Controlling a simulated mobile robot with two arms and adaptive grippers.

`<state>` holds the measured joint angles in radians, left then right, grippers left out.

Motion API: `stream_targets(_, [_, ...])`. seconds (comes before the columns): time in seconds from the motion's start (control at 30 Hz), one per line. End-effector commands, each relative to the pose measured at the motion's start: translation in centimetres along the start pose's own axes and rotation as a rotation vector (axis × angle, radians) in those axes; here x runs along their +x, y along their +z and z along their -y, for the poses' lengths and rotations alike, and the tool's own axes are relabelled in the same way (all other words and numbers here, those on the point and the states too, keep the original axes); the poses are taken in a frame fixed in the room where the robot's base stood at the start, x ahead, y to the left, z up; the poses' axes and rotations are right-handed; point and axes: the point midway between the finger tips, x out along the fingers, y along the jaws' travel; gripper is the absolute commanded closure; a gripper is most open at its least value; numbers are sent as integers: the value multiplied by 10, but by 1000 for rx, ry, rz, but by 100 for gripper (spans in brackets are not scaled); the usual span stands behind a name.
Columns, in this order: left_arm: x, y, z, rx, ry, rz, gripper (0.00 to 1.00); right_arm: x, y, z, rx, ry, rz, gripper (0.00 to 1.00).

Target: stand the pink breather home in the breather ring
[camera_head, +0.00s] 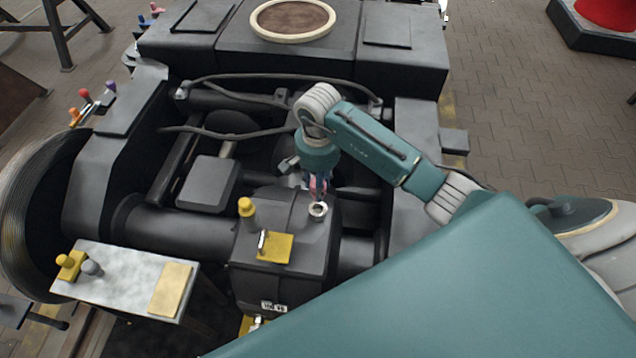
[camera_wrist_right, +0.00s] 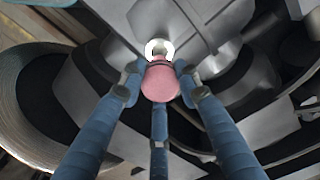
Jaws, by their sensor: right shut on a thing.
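The pink breather (camera_wrist_right: 160,84) is held between the blue fingers of my right gripper (camera_wrist_right: 158,80). Its rounded pink head faces the wrist camera and its lower end is mostly hidden. The breather ring (camera_head: 318,210), a pale metal collar, sits on top of the dark gearbox housing (camera_head: 285,235). In the right wrist view the ring (camera_wrist_right: 160,48) shows just beyond the pink head. In the head view my right gripper (camera_head: 317,187) is shut just behind the ring, with a little pink (camera_head: 318,184) between its fingers. I cannot tell whether breather and ring touch. My left gripper is not in view.
A yellow-capped post (camera_head: 246,208) and a yellow plate (camera_head: 275,248) with a small lever are on the housing, left of the ring. A side table (camera_head: 130,270) at the lower left bears yellow and grey knobs. Hoses (camera_head: 250,80) cross the bogie frame behind.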

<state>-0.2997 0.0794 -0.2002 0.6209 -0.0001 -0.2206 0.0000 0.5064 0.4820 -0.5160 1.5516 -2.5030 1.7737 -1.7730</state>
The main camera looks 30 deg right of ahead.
Motion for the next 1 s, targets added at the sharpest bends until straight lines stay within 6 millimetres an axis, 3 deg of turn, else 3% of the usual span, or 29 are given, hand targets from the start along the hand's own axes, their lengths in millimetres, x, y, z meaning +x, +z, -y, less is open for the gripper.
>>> stream_targets(1.0, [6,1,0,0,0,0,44,0,-1,0,-10,1,-1,96])
